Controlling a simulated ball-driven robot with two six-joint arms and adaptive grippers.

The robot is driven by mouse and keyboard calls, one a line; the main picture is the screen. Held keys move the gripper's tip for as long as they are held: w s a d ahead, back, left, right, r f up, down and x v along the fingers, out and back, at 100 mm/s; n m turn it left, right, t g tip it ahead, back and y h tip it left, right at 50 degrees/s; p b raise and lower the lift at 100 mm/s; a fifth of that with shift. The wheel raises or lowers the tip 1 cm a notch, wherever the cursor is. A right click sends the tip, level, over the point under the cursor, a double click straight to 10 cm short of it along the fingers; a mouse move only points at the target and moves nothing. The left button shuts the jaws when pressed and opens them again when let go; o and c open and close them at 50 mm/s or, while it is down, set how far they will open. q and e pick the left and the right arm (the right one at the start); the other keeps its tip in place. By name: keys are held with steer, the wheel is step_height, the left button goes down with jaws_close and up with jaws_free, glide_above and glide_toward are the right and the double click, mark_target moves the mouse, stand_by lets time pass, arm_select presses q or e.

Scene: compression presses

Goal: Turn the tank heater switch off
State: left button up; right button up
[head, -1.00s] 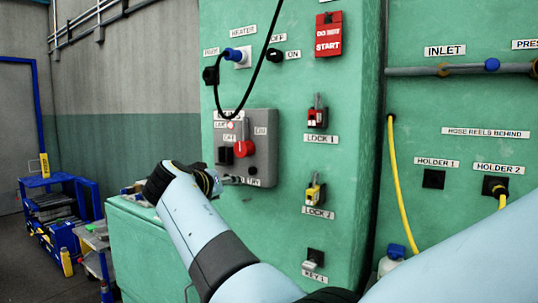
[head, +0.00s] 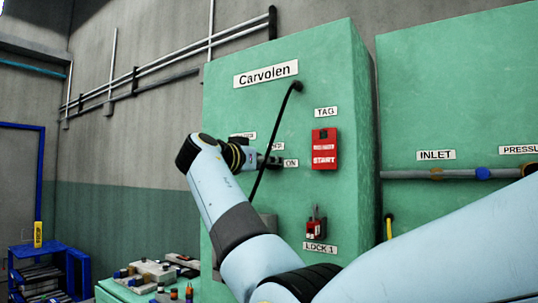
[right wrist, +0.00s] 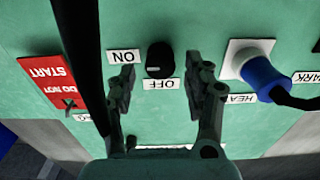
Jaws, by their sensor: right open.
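The heater switch is a small black round knob (right wrist: 159,60) on the green cabinet face. My right gripper (right wrist: 161,72) is open, with one finger on each side of the knob and a gap on both sides. In the head view my right gripper (head: 272,161) is in front of the cabinet beside the ON label (head: 291,162) and hides the knob. My left gripper is not in view.
A blue plug (right wrist: 266,80) in a white socket is close beside one finger. A black cable (head: 273,140) hangs in front of the panel near the gripper. A red DO NOT START tag (head: 324,150) and Lock 1 (head: 316,226) are to the right.

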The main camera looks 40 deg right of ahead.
steer(key=shift+x, duration=0.85)
jaws_close()
